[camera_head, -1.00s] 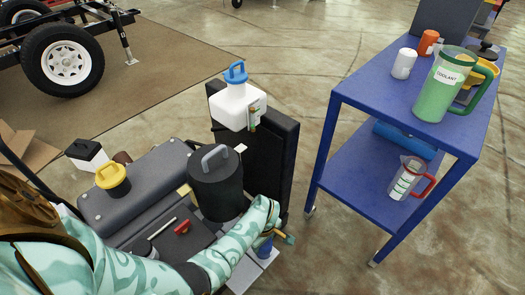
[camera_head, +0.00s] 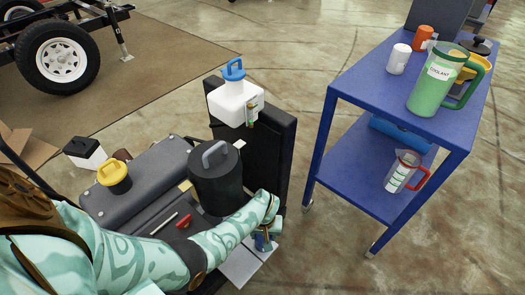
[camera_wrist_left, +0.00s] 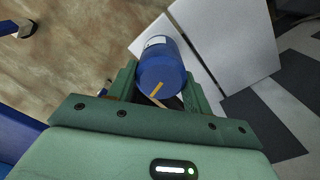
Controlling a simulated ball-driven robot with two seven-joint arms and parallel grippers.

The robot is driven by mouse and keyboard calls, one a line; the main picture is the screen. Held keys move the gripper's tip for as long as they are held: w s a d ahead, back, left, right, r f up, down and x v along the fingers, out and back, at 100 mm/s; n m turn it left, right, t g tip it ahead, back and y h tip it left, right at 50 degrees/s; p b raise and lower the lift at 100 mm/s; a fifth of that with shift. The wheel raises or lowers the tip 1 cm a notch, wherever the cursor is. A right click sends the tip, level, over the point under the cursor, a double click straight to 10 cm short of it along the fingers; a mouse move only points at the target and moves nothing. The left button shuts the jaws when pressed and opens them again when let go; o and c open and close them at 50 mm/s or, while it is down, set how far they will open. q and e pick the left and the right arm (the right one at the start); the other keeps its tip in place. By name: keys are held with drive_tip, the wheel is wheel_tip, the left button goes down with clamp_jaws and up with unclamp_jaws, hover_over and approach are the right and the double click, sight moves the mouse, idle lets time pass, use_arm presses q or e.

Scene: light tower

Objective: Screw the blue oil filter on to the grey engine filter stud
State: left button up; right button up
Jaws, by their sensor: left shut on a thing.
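The blue oil filter (camera_wrist_left: 163,68) is between the fingers of my left gripper (camera_wrist_left: 160,88) in the left wrist view. A pale label shows on its side and a short orange stripe on its near end. In the head view my left gripper (camera_head: 268,232) is shut on the filter (camera_head: 261,243), low beside the engine's right end, above light grey plates. The grey filter stud is not visible, so I cannot tell whether the filter touches it. My right gripper is not in view.
A black canister (camera_head: 216,178) and a white jug with a blue cap (camera_head: 236,102) stand close behind my left forearm. A blue cart (camera_head: 345,193) with a green coolant jug (camera_head: 437,85) stands to the right. Open floor lies between cart and engine.

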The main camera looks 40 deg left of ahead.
use_arm(q)
drive_tip(key=o, duration=1.2)
drive_tip(key=shift+s+f, duration=0.1)
drive_tip(key=shift+f, duration=0.1)
drive_tip(key=shift+o, duration=0.2)
drive_tip(key=n, duration=0.4)
drive_tip(key=shift+n, duration=0.4)
drive_tip(key=n, duration=0.5)
drive_tip(key=shift+r+b, duration=0.1)
drive_tip(key=shift+b, duration=0.25)
drive_tip(key=n, duration=0.5)
drive_tip(key=shift+n, duration=0.4)
drive_tip(key=n+b, duration=0.1)
drive_tip(key=n, duration=0.4)
drive_tip(key=shift+s, duration=0.1)
